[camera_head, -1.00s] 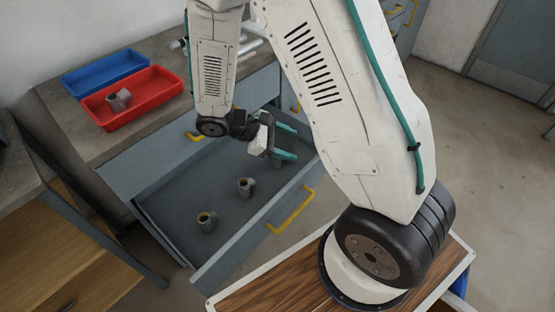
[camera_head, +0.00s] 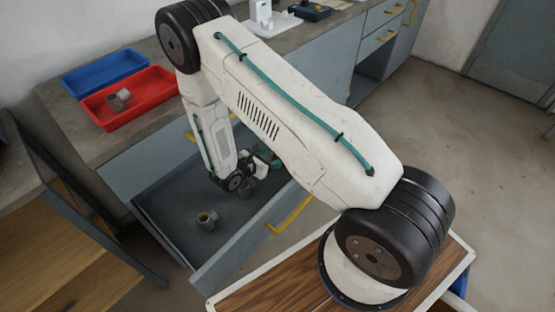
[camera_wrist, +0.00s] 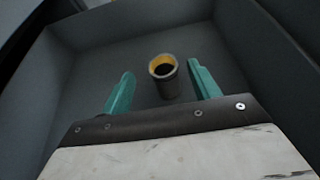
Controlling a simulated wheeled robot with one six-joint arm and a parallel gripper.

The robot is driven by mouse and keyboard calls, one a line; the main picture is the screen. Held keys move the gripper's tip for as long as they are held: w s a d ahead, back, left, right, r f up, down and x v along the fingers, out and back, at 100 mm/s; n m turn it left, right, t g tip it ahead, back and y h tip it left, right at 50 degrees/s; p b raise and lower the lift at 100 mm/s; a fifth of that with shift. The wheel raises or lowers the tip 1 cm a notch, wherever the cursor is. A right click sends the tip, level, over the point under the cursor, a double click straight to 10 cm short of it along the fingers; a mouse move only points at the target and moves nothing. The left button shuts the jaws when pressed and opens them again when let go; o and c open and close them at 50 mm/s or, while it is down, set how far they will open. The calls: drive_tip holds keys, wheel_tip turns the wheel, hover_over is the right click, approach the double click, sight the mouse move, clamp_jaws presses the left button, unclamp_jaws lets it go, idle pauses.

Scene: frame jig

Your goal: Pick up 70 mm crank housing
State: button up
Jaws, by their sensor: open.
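Two grey crank housings with yellowish inner rims lie in the open drawer (camera_head: 165,205). One housing (camera_head: 206,221) stands clear towards the drawer's front left. The other housing (camera_head: 247,187) is partly hidden by my wrist. The wrist view shows one grey housing (camera_wrist: 164,77), its yellow-rimmed opening facing up, between the lines of my two teal fingers. My gripper (camera_wrist: 160,70) is open, with a finger on each side of this housing and visible gaps to both. I cannot tell which housing is the 70 mm one.
A red tray (camera_head: 149,116) on the worktop holds another grey part (camera_head: 119,99). An empty blue tray (camera_head: 105,70) stands behind it. The drawer's walls surround the housings, with a yellow handle (camera_head: 290,214) on its front. Drawer floor around the housings is clear.

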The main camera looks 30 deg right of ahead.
sight(276, 155)
drive_tip(key=x, duration=0.5)
drive_tip(key=shift+s+d+f, duration=0.1)
drive_tip(key=shift+d, duration=0.3)
drive_tip(key=c, duration=1.2)
